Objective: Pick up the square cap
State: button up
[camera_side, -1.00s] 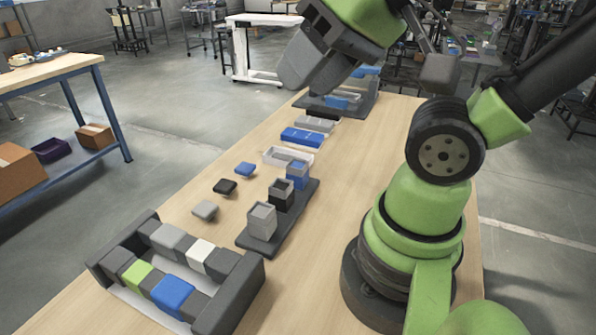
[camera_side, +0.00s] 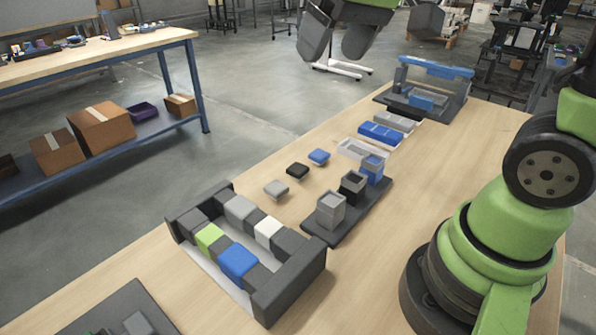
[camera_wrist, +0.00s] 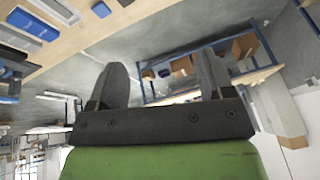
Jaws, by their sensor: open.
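Three small, roughly square caps lie in a row on the wooden table: a grey cap (camera_side: 276,189), a black cap (camera_side: 297,170) and a blue cap (camera_side: 319,157). Beside them, three square columns stand on a dark base: a grey column (camera_side: 330,210), a black column (camera_side: 352,187) and a blue column (camera_side: 372,170). My gripper (camera_side: 335,52) is open and empty, high above the far side of the table. In the wrist view my gripper (camera_wrist: 161,72) has its fingers apart with nothing between; the blue cap (camera_wrist: 101,9) shows at the upper left.
A dark rack (camera_side: 290,285) with coloured blocks stands at the near left. A white tray (camera_side: 350,148), a blue block (camera_side: 381,133) and a dark fixture (camera_side: 450,101) lie farther back. A shelf bench (camera_side: 90,62) stands off to the left. Table left of the caps is clear.

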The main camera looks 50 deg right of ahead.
jog(key=w+d+f+n+g, duration=0.2)
jog(key=w+d+f+g, duration=0.15)
jog(key=w+f, duration=0.6)
jog(key=h, duration=0.1)
send_over(298, 168)
notch_tip(298, 168, down, 9)
jog(key=shift+n+g, duration=0.45)
jog(key=shift+n, duration=0.05)
jog(key=f, duration=0.5)
jog(key=shift+w, duration=0.35)
jog(key=shift+s+f, duration=0.15)
jog(key=shift+f, duration=1.45)
jog(key=shift+s+f, duration=0.15)
jog(key=shift+f, duration=1.4)
jog(key=c, duration=1)
